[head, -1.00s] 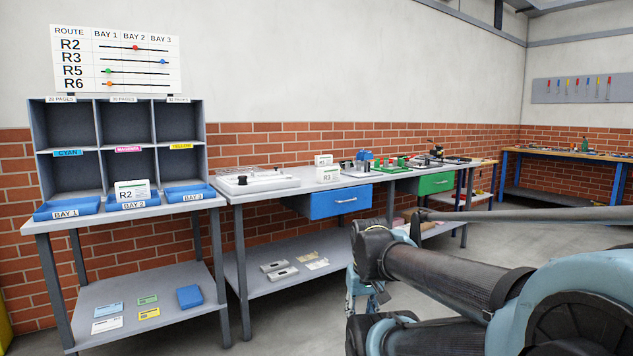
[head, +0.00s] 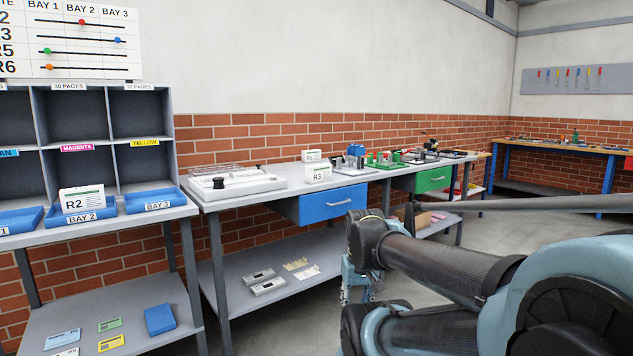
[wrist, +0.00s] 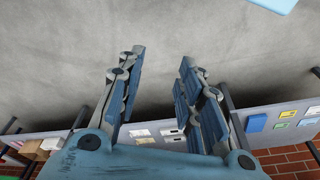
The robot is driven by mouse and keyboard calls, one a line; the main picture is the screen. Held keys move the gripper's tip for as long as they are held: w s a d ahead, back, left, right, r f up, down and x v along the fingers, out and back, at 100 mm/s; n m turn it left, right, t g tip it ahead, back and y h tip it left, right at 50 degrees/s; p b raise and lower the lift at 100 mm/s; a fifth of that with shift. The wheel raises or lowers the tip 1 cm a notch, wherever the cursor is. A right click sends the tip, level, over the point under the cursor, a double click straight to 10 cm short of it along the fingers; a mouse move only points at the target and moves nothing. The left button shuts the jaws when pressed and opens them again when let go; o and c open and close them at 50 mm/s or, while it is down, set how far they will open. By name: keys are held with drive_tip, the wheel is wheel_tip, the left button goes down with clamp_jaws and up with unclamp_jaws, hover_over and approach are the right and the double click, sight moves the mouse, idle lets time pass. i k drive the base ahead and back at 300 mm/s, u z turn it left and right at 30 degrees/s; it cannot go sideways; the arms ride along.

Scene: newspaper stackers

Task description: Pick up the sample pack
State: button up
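No pack in view is marked as a sample, so I cannot tell which thing is the sample pack. A white pack labelled R2 (head: 82,200) stands in the blue Bay 2 tray on the left bench. A white pack labelled R3 (head: 318,174) stands on the middle bench above the blue drawer, with another small white labelled piece (head: 311,156) behind it. My gripper hangs low beside the middle bench in the head view, mostly hidden by my arm. In the wrist view my gripper (wrist: 160,58) is open, with nothing between its fingers.
The middle bench's lower shelf (head: 240,297) holds grey blocks and cards. The left bench's lower shelf (head: 45,338) holds cards and a blue block (head: 160,319). A green drawer (head: 433,179) is farther right. Bare floor (head: 520,235) lies between the benches and the far table.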

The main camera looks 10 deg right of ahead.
sight(316, 173)
drive_tip(key=u, duration=0.25)
drive_tip(key=i, duration=1.85)
drive_tip(key=z, duration=0.45)
